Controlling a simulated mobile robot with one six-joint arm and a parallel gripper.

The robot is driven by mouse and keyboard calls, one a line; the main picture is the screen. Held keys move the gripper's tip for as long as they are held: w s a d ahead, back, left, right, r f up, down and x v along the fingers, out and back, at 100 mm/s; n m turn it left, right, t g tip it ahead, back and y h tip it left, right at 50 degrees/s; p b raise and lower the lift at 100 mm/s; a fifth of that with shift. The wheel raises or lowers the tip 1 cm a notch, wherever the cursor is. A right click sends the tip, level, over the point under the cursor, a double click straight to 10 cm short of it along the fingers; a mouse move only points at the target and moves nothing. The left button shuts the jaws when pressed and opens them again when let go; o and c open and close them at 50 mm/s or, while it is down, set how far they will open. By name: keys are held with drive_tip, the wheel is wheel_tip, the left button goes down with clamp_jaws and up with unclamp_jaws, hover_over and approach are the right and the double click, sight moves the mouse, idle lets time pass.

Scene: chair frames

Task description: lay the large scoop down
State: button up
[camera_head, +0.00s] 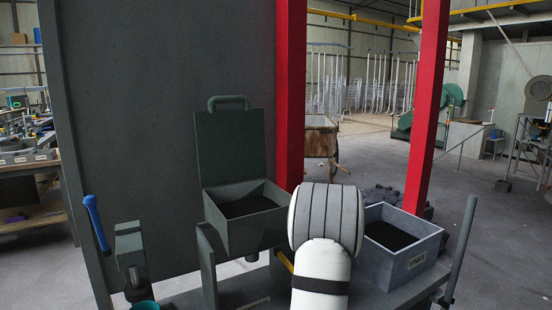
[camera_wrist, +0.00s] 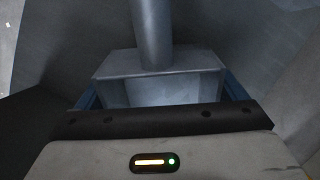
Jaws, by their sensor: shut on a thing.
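In the wrist view, my gripper (camera_wrist: 161,96) is shut, with a blue edge showing at either side of a grey block. The block carries a thick round grey bar rising away from me. I cannot tell there how far the scoop is from the bench.
A grey bin marked FINES (camera_head: 415,262) with dark fill stands right of my arm. A dark green lidded bin (camera_head: 240,233), lid up, stands left. A grey upright bar (camera_head: 460,250) edges the bench at right. Red posts (camera_head: 428,100) and a blue handle (camera_head: 96,224) stand near.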

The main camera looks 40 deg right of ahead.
drive_tip(key=shift+f, duration=0.3)
drive_tip(key=o, duration=0.8)
drive_tip(key=v, duration=0.8)
